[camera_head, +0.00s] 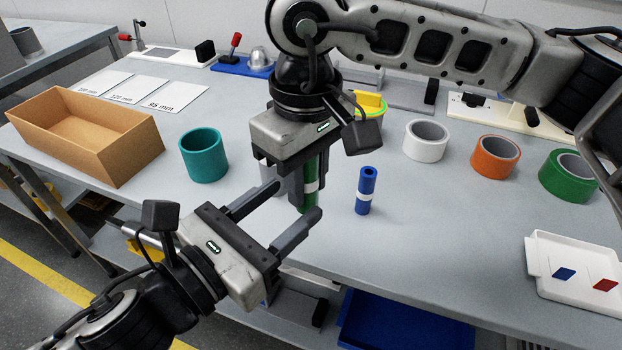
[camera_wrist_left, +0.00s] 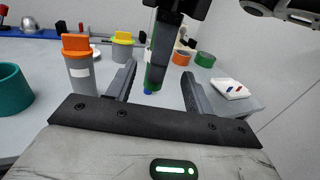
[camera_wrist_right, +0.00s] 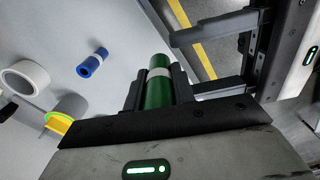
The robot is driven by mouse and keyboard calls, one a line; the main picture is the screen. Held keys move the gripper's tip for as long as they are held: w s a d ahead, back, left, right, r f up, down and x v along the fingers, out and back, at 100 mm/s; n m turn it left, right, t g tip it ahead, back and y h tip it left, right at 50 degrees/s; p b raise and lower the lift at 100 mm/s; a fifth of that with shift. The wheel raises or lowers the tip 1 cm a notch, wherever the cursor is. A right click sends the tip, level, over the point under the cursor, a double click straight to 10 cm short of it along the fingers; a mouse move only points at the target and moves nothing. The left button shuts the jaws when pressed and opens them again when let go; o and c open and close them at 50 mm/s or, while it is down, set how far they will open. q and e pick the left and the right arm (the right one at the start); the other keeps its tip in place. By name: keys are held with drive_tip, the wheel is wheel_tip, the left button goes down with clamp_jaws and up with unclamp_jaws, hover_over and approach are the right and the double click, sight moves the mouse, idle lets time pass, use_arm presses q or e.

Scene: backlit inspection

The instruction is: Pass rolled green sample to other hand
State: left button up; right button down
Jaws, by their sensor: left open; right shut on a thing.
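The rolled green sample (camera_head: 309,192) has a white band and hangs upright below my right gripper (camera_head: 300,170), which is shut on its upper part. In the right wrist view the sample (camera_wrist_right: 158,92) lies between my right fingers. My left gripper (camera_head: 299,198) is open, its two fingers pointing at the sample's lower part from the front left. In the left wrist view the green sample (camera_wrist_left: 152,78) shows between the open left fingers, partly hidden by a dark right finger. I cannot tell whether the left fingers touch it.
A blue rolled sample (camera_head: 366,190) stands close by on the table. A teal ring (camera_head: 203,156) and a cardboard box (camera_head: 84,140) are at left. White (camera_head: 425,142), orange (camera_head: 494,158) and green (camera_head: 568,178) tape rolls and a white tray (camera_head: 573,268) are at right. An orange-capped grey cylinder (camera_wrist_left: 78,66) stands behind.

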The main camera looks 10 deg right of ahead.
use_arm(q)
drive_tip(key=x, duration=0.7)
drive_tip(key=shift+w+d, duration=0.15)
drive_tip(key=shift+d, duration=0.05)
drive_tip(key=shift+c, duration=0.3)
drive_tip(key=c, duration=1)
clamp_jaws()
use_arm(e)
drive_tip(key=c, duration=1.1)
unclamp_jaws()
drive_tip(key=shift+a, duration=0.1)
use_arm(q)
drive_tip(key=shift+d, duration=0.1)
use_arm(e)
drive_tip(key=shift+s, duration=0.1)
